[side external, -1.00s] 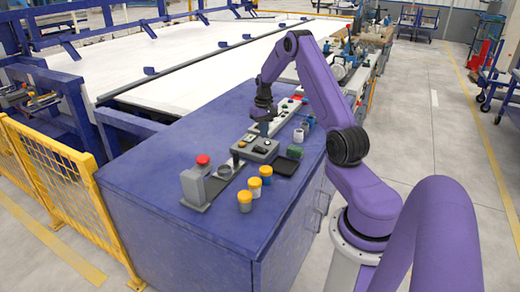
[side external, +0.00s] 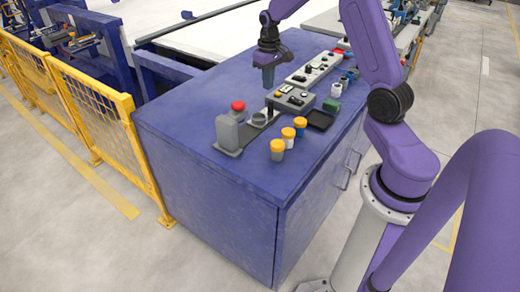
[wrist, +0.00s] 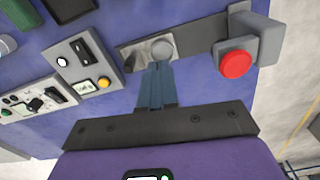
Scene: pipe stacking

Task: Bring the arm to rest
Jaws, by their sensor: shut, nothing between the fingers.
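My purple arm reaches over the blue cabinet top (side external: 190,115) in the side view. My gripper (side external: 268,84) points down above the cabinet, near the grey control box. In the wrist view its narrow blue-grey fingers (wrist: 156,72) are together with nothing between them. They overlap a round grey piece on a metal plate (wrist: 133,57) in that view. The gripper appears raised clear of the objects below it.
A grey stand with a red button (side external: 238,106) stands at the left end of the plate. Several yellow-capped jars (side external: 288,134) stand along the front. A grey control box (side external: 291,98) and a black tray (side external: 320,120) are to the right. A yellow fence (side external: 100,120) runs along the left.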

